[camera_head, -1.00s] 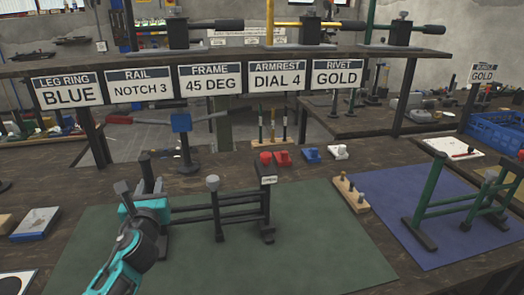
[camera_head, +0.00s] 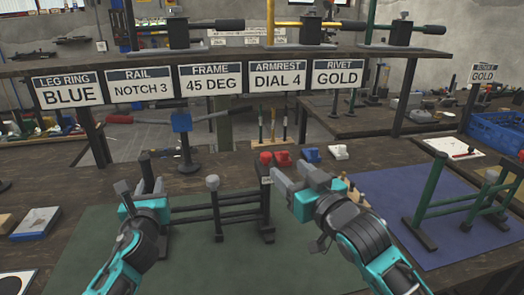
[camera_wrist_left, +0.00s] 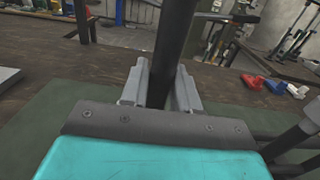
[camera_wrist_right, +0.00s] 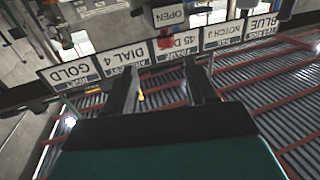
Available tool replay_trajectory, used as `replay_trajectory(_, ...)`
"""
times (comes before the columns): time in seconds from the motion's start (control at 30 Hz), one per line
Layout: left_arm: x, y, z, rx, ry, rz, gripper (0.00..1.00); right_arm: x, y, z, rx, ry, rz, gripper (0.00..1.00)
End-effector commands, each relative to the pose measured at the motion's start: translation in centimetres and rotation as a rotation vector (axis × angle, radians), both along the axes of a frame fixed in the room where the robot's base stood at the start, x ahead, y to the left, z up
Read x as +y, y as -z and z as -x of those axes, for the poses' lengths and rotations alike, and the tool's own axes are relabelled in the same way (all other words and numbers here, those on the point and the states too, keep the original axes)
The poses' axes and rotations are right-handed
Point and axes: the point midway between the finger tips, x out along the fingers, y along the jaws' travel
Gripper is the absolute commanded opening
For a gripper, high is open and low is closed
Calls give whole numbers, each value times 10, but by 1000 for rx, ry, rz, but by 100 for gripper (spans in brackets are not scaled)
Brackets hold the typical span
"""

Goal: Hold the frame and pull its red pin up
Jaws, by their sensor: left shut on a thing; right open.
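The dark frame (camera_head: 215,217) stands on the green mat, with posts joined by rails. My left gripper (camera_head: 142,190) is shut on its left upright post, which also shows between the fingers in the left wrist view (camera_wrist_left: 168,60). The red pin (camera_head: 265,158) is at the top of the frame's right post, above a dark block. In the right wrist view, which is upside down, the red pin (camera_wrist_right: 165,42) shows beside an "OPEN" tag (camera_wrist_right: 168,16). My right gripper (camera_head: 292,178) is open and empty, just right of that post and apart from the pin. It partly hides the block.
Red, blue and white small parts (camera_head: 312,154) lie behind the frame. A green frame (camera_head: 428,195) stands on the blue mat (camera_head: 463,240) at right. A shelf with signs (camera_head: 210,82) spans the back. The green mat's front (camera_head: 220,265) is clear.

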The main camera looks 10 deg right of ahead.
Motion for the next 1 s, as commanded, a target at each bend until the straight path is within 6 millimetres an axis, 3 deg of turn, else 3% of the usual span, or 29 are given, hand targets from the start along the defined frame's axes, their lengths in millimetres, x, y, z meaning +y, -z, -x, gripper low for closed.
replay_trajectory(0.17, -1, -3, 0, -5, 2, 6, 0, 12, 0, -7, 6, -24, -30, 56)
replay_trajectory(0.7, -1, -3, 0, -5, 2, 6, 0, 35, 1, -94, 6, -20, -24, 56)
replay_trajectory(1.0, -1, -3, 0, -4, 2, 6, 0, 40, 1, -111, 5, -20, -23, 56)
